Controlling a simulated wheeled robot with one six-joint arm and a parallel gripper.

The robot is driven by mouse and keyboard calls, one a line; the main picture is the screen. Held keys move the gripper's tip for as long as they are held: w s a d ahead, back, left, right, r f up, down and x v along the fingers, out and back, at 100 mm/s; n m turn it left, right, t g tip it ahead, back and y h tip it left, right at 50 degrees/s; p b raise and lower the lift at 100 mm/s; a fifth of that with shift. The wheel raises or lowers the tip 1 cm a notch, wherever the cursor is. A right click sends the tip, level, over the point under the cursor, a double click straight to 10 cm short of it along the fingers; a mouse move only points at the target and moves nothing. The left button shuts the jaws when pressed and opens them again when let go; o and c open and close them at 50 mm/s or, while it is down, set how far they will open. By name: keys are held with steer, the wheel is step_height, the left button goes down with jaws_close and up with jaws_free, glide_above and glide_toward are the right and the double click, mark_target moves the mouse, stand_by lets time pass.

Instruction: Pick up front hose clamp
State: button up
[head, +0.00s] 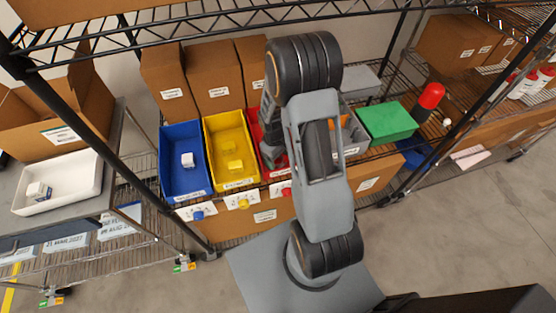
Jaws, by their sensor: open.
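I cannot make out a hose clamp in the head view. My gripper (273,160) points down at the red bin (257,131) on the wire shelf, and my forearm covers much of that bin. The gripper is open; its fingertips are small and partly hidden, and I see nothing held between them. What lies inside the red bin is mostly hidden behind the gripper and arm.
A green box (388,121) and red-capped bottle (430,98) stand right. Wire shelving hangs above.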

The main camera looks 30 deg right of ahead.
steer(key=shift+f, duration=0.4)
steer(key=c, duration=1)
